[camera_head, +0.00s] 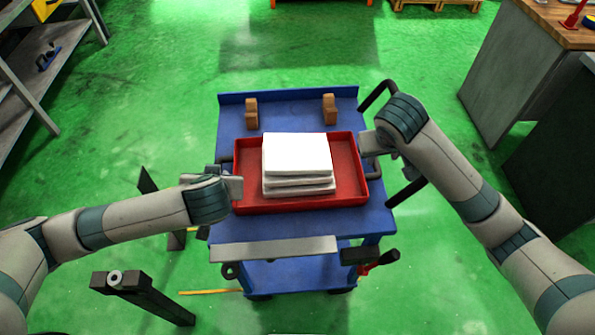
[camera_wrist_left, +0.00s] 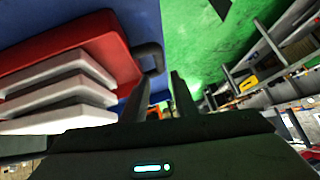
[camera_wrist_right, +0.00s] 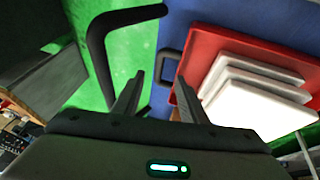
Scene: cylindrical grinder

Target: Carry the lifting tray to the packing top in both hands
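The lifting tray (camera_head: 353,198) is a red shallow tray lying on the blue cart, with several white slabs (camera_head: 297,152) stacked in it. It has a dark handle at each short side. My left gripper (camera_head: 235,187) is at its left side; in the left wrist view the fingers (camera_wrist_left: 161,76) are apart, with the dark handle (camera_wrist_left: 153,57) just beyond the tips. My right gripper (camera_head: 372,146) is at its right side; in the right wrist view the fingers (camera_wrist_right: 159,76) are apart and the handle (camera_wrist_right: 164,68) lies near the tips. Neither visibly closes on a handle.
The blue cart (camera_head: 285,117) carries two brown blocks (camera_head: 330,109) behind the tray. A dark cart handle (camera_head: 376,93) stands close to my right gripper. A wooden-topped bench (camera_head: 560,32) is at the upper right, shelving at the left. Green floor is open behind the cart.

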